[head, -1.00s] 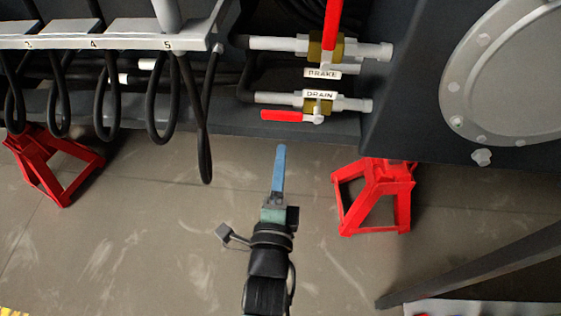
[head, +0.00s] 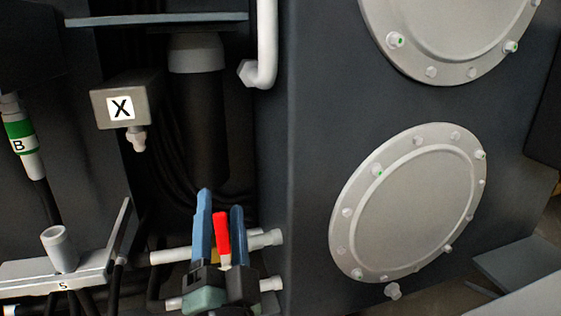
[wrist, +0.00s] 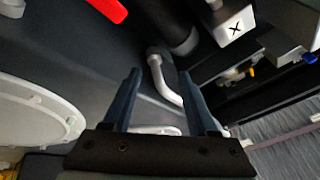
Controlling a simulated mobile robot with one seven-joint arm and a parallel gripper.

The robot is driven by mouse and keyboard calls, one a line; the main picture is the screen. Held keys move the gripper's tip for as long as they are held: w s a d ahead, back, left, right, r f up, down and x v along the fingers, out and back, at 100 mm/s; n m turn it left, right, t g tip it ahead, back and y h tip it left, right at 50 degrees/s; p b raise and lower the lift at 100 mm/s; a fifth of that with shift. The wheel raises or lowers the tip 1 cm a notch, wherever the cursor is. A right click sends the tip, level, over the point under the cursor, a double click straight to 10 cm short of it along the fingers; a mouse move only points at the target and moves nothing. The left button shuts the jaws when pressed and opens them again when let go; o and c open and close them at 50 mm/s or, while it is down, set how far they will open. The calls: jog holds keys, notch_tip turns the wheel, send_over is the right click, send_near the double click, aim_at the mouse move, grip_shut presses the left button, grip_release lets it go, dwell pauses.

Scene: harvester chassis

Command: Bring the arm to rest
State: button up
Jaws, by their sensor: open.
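My gripper (head: 220,200) is at the bottom middle of the head view, its two blue fingers pointing up. The fingers are apart, and in the wrist view my gripper (wrist: 161,74) holds nothing. A red valve handle (head: 222,232) shows between the fingers in the head view. In the wrist view the red handle (wrist: 103,8) lies off to the upper left, outside the jaws, so it is not gripped. A bent white pipe (wrist: 164,77) shows beyond the gap between the fingers.
Round bolted covers (head: 410,205) are on the dark chassis wall at the right. A grey box marked X (head: 121,106) is at upper left. A hose marked B (head: 20,140) and a grey rack (head: 85,268) are at the left. Valve pipes (head: 262,239) run close by my gripper.

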jog(key=s+d+r+n+t+h+p, duration=0.1)
jog(key=s+d+r+n+t+p, duration=0.2)
jog(key=r, duration=0.8)
jog(key=s+d+r+n+t+h+p, duration=0.15)
jog(key=s+r, duration=0.35)
jog(key=r, duration=0.6)
jog(key=s+d+r+n+t+h+p, duration=0.1)
jog(key=s+d+r+n, duration=0.3)
jog(key=r, duration=0.7)
notch_tip(320, 180, up, 36)
jog(key=p, duration=3.7)
jog(key=shift+w+a+r, duration=0.2)
jog(key=shift+w+a, duration=0.15)
jog(key=shift+w, duration=0.05)
